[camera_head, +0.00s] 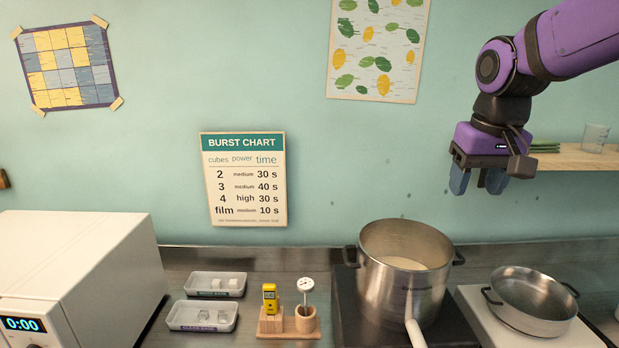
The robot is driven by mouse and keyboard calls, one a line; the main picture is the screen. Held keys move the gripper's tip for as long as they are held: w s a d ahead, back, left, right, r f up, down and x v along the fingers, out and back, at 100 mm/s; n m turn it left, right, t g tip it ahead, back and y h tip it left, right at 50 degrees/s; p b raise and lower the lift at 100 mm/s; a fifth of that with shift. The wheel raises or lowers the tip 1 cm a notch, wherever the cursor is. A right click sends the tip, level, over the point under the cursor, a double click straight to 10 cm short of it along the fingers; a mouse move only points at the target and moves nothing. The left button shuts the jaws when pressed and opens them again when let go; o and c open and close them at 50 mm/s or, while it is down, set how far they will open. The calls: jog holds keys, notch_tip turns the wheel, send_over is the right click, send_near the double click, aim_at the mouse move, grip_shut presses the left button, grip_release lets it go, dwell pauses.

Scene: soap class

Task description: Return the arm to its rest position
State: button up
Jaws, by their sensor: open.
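My purple arm reaches in from the upper right in the head view. My gripper (478,182) points down with its two grey-blue fingers apart, and nothing shows between them. It hangs in the air, above and in the picture to the right of the tall steel pot (391,303). It appears clear of the pot and of the wall.
The pot on its dark hob holds pale contents; a handle sticks out. A shallow pan (533,305) stands at right. A wooden shelf (575,158) with a clear cup (594,138) is behind the gripper. Trays (203,315), a thermometer holder (304,320) and a microwave (85,270) are left.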

jog(key=s+d+f+t, duration=0.1)
jog(key=s+d+t, duration=0.2)
jog(key=s, duration=1.4)
jog(key=shift+d+f, duration=0.15)
jog(key=shift+f, duration=0.05)
